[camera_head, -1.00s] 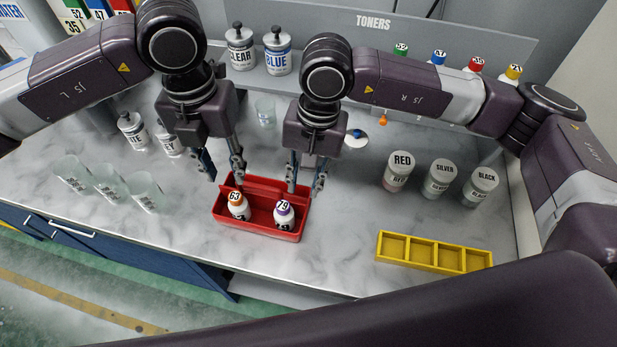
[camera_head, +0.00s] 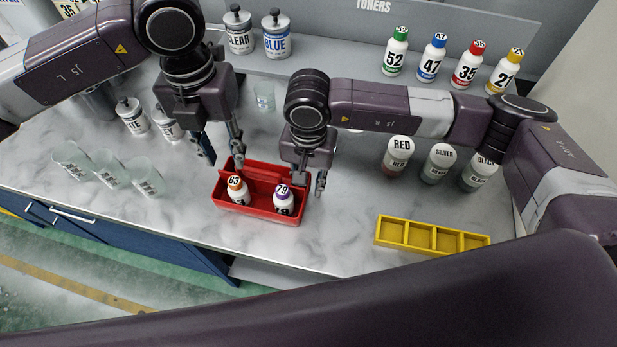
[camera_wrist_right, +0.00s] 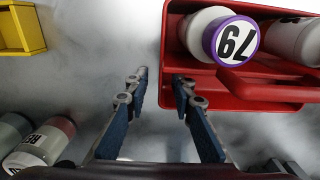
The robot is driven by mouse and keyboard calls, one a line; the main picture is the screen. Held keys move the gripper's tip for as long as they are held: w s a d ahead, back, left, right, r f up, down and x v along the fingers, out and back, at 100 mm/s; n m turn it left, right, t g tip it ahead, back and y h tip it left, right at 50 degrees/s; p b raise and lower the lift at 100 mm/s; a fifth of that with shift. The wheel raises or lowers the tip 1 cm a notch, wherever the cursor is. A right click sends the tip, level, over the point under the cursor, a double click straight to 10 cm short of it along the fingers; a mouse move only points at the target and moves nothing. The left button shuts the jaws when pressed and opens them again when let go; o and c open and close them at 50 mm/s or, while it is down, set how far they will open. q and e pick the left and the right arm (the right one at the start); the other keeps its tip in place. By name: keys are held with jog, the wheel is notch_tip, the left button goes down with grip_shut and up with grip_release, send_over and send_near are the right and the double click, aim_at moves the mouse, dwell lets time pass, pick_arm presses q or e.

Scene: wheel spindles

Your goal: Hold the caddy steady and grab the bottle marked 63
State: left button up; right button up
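The red caddy (camera_head: 262,213) stands near the counter's front edge; its red wall also shows in the right wrist view (camera_wrist_right: 265,90). The bottle marked 63 (camera_head: 238,191), white with an orange cap, stands in its left part. My left gripper (camera_head: 219,155) is open and empty, above and behind the caddy's left end. My right gripper (camera_head: 310,180) is low at the caddy's right end. In the right wrist view its fingers (camera_wrist_right: 162,85) are apart, one overlapping the caddy's edge and one outside. I cannot tell whether they touch it.
A purple-capped bottle marked 79 (camera_head: 283,198) shares the caddy. A yellow divided tray (camera_head: 433,237) lies at the front right. RED (camera_head: 397,157), SILVER and BLACK jars stand behind it. Clear cups (camera_head: 146,180) stand at the left. Several toner bottles (camera_head: 395,53) stand on the back shelf.

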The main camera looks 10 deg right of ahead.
jog(key=shift+c, duration=0.4)
grip_shut()
